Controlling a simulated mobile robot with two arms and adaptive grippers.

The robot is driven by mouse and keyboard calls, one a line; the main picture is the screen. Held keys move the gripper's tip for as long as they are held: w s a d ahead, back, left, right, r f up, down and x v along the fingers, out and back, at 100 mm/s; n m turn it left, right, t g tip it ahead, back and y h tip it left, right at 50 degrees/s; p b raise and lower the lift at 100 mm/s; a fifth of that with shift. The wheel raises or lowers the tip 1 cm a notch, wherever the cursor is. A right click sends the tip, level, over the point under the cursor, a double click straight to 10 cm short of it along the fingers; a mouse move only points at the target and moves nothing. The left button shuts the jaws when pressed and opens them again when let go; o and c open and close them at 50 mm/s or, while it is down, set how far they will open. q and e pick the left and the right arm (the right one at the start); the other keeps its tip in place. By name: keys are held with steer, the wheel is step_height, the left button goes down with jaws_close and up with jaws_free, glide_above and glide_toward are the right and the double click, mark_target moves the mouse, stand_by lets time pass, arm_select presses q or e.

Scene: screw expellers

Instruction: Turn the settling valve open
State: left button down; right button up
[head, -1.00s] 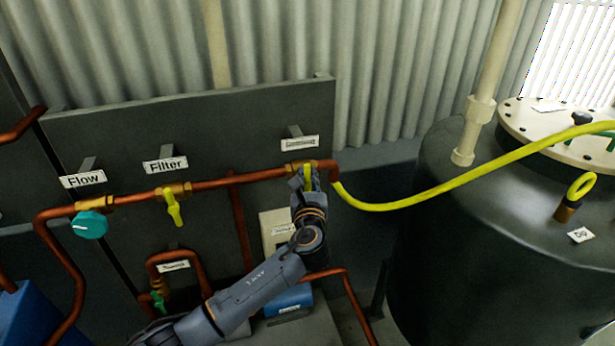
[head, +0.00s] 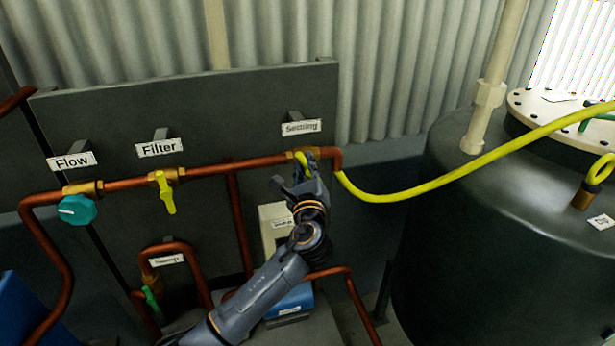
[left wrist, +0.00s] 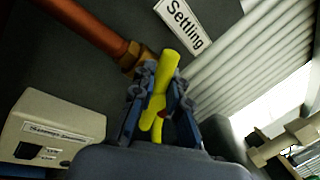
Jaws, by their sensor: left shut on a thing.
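The settling valve sits at the right end of the copper pipe, under the "Settling" sign (head: 301,128). Its yellow handle (head: 302,163) is mostly hidden by my left gripper (head: 302,174) in the head view. In the left wrist view, the yellow handle (left wrist: 166,80) lies between the two fingers of my left gripper (left wrist: 160,100), which are shut on it. The brass valve body (left wrist: 137,58) is just beyond the fingers. My right gripper is in neither view.
To the left on the same pipe are the yellow Filter valve (head: 166,194) and the teal Flow knob (head: 77,209). A yellow hose (head: 400,195) runs right from the pipe end over a dark tank (head: 490,230). A pale box (head: 275,228) is below the valve.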

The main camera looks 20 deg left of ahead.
arm_select(q)
steer(key=shift+s+a+f+n+g+y+b, duration=0.25)
steer(key=shift+n+y+b, duration=0.55)
steer(key=shift+n+b, duration=2)
steer(key=shift+w+f+n+y+b, duration=0.1)
steer(key=shift+f+n+y+b, duration=0.5)
steer(key=shift+n+b, duration=2.15)
steer(key=shift+s+a+f+n+g+y+b, duration=0.15)
steer(key=shift+n+y+b, duration=0.85)
steer(key=shift+n+b, duration=1.75)
steer(key=shift+r+m+b, duration=0.1)
steer(key=shift+m+b, duration=0.6)
steer(key=shift+b, duration=0.15)
steer(key=c, duration=1.3)
jaws_free()
steer(key=shift+c, duration=0.2)
steer(key=v, duration=0.7)
steer(key=shift+s, duration=0.15)
